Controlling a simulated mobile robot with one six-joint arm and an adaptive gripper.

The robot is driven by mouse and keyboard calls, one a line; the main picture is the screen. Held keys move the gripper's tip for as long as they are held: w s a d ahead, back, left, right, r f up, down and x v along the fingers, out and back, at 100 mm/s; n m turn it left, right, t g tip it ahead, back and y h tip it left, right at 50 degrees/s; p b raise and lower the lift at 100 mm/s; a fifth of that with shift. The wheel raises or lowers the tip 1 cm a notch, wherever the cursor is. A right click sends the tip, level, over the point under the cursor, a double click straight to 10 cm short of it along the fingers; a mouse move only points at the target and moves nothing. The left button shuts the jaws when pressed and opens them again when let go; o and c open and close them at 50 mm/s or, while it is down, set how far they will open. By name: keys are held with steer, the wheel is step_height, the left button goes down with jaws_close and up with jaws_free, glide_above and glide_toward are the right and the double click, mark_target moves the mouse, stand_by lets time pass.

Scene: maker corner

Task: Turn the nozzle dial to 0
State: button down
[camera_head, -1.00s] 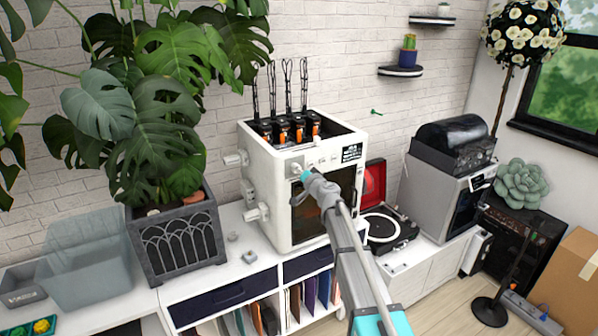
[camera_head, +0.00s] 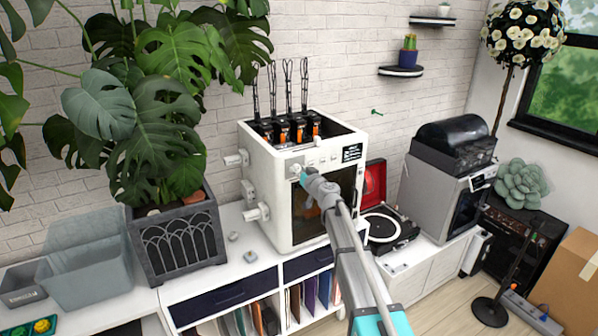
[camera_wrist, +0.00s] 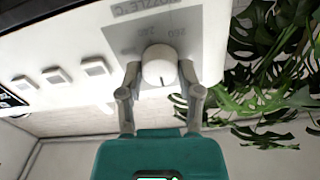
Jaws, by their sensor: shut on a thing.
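The nozzle dial (camera_wrist: 160,67) is a round white knob with a short dark mark, which points toward the bottom of the wrist view. It sits on a grey panel patch (camera_wrist: 122,38) with faint numbers and a nozzle label; I cannot read the numbers surely. My gripper (camera_wrist: 160,75) is shut on the dial, one finger on each side. In the head view, my gripper (camera_head: 303,174) reaches the upper left front of the white printer (camera_head: 268,205) and mostly hides the dial (camera_head: 294,169).
Several square buttons (camera_wrist: 56,76) and a dark display (camera_head: 352,152) lie along the panel beside the dial. White knobs (camera_head: 262,211) stick out from the printer's left side. A large potted plant (camera_head: 180,240) stands left of it, a record player (camera_head: 390,226) right.

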stand_by(0.3)
steer(key=shift+c, duration=1.3)
jaws_free()
steer(key=v, duration=1.2)
steer(key=shift+s+f, duration=0.1)
